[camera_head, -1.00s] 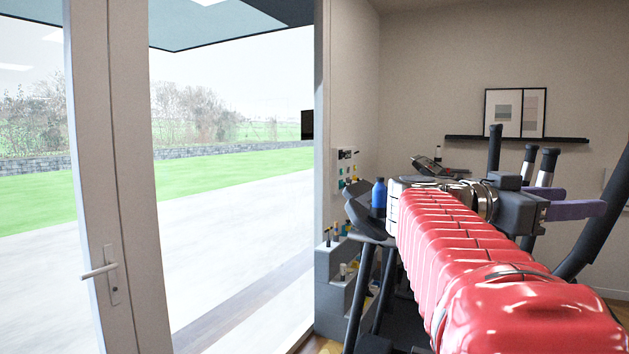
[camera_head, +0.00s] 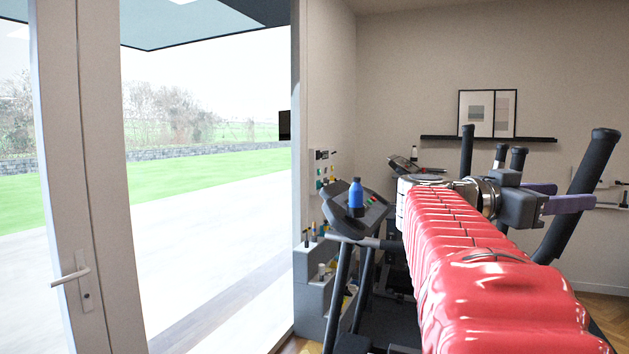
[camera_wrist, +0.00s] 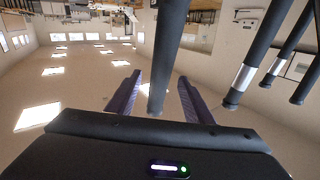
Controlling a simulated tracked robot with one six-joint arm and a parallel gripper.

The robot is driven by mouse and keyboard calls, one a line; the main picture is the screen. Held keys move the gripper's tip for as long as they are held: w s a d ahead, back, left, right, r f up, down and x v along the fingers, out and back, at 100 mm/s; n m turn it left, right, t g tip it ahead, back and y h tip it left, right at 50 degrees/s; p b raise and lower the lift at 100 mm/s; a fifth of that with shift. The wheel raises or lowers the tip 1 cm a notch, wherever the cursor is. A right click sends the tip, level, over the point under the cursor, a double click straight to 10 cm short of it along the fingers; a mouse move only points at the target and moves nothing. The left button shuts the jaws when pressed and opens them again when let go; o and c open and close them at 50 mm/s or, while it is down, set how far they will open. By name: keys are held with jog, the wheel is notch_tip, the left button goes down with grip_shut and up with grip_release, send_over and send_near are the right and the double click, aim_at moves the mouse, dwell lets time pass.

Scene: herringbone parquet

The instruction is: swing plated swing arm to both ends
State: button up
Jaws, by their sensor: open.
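Several upright black handle poles stand at the right. Two have shiny silver bands: one plated swing arm (camera_head: 500,156) and another (camera_head: 518,160) beside it. They also show on the right of the wrist view as one banded pole (camera_wrist: 243,77) and a second banded pole (camera_wrist: 277,66). A thick pole (camera_head: 593,180) with no band in sight slants at the far right. My gripper (camera_head: 577,196) is open, its purple fingers level with this thick pole. In the wrist view a plain black pole (camera_wrist: 168,50) shows between the spread fingers; contact cannot be told.
A treadmill-like console (camera_head: 343,213) with a blue bottle (camera_head: 356,198) stands left of my red arm. Grey shelves (camera_head: 316,280) and a glass door (camera_head: 75,180) lie further left. A wall shelf (camera_head: 487,139) with framed pictures is behind. My arm hides much of the machine.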

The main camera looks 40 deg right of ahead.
jog(key=x, duration=0.8)
jog(key=shift+d, duration=0.25)
jog(key=shift+s, duration=0.1)
jog(key=shift+c, duration=0.2)
grip_shut()
